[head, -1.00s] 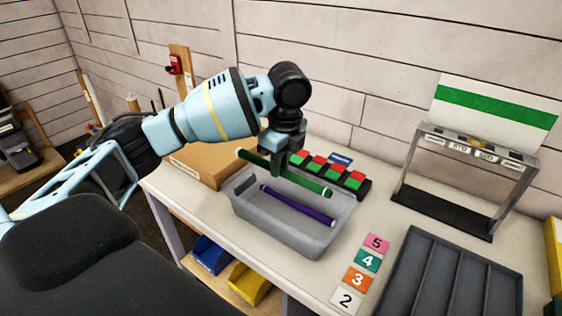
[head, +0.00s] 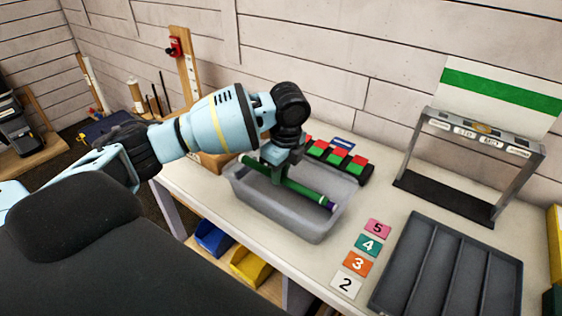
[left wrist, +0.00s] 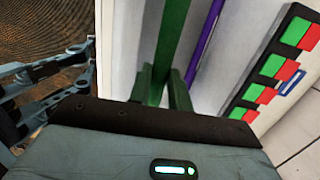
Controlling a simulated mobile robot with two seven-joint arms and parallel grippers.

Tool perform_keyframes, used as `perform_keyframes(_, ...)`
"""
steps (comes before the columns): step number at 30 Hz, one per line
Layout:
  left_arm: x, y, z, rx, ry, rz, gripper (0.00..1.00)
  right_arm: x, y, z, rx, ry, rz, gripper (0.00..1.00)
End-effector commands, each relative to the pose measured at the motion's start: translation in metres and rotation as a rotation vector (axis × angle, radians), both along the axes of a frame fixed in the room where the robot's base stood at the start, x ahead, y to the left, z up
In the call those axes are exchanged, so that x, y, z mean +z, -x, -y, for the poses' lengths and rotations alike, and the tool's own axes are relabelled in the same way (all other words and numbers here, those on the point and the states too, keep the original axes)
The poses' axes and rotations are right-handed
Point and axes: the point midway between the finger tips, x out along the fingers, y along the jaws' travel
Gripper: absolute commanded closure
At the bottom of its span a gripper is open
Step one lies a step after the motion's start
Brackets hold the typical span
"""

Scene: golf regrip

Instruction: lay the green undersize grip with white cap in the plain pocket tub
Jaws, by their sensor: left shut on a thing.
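The green grip (head: 300,190) is held by my left gripper (head: 278,172) in the head view. It lies slantwise within the outline of the grey tub (head: 290,227), low over it. I cannot tell whether it touches the tub floor, and its white cap is not clear. A purple grip (head: 331,206) is in the tub, mostly hidden behind the green one. In the left wrist view the fingers (left wrist: 163,85) are closed on the green grip (left wrist: 172,35), with the purple grip (left wrist: 206,38) beside it. My right gripper is not in view.
Red and green blocks on a black rack (head: 340,160) stand behind the tub. Numbered cards (head: 358,264) and a dark slotted tray (head: 445,265) lie to the right. A metal stand (head: 470,160) is at the back right. A cardboard box (head: 215,160) is behind the arm.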

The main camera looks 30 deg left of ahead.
Motion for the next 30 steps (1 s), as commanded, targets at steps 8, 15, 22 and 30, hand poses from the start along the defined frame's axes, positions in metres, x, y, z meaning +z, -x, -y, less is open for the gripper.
perform_keyframes(8,-0.025,0.000,0.000,0.000,0.001,-0.002,1.00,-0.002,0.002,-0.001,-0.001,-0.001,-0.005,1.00)
perform_keyframes(15,-0.032,0.000,0.000,0.000,0.000,-0.001,1.00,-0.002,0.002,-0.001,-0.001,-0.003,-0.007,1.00)
perform_keyframes(22,-0.032,0.000,0.000,0.000,0.000,0.000,1.00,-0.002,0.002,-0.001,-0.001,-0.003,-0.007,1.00)
perform_keyframes(30,-0.032,0.000,0.000,0.000,0.000,0.000,1.00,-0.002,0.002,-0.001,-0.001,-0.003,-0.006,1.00)
